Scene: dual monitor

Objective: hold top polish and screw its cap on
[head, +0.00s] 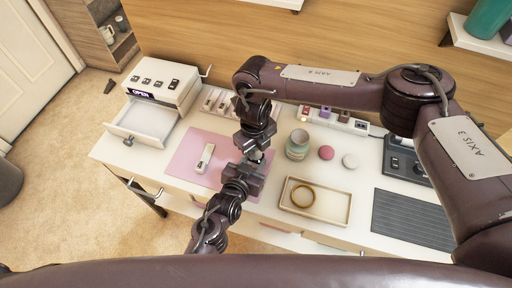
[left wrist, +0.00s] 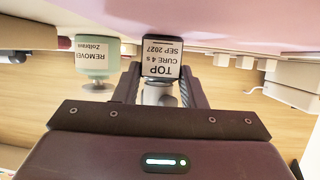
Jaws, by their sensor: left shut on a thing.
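The top polish bottle (left wrist: 161,58) has dark sides and a white label reading TOP. In the left wrist view it sits between the two fingers of my left gripper (left wrist: 160,88), which is shut on it. A pale grey part shows below its label between the fingers; I cannot tell whether it is the neck or a cap. In the head view my left gripper (head: 247,168) is over the pink mat's right edge. My right gripper (head: 254,143) is just above it, nearly touching in the picture. Its fingers and anything in them are hidden.
A pink mat (head: 182,150) bears a small white item (head: 205,158). A green remover jar (head: 298,144) stands close to the right of the grippers. A drawer (head: 145,122) stands open at left.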

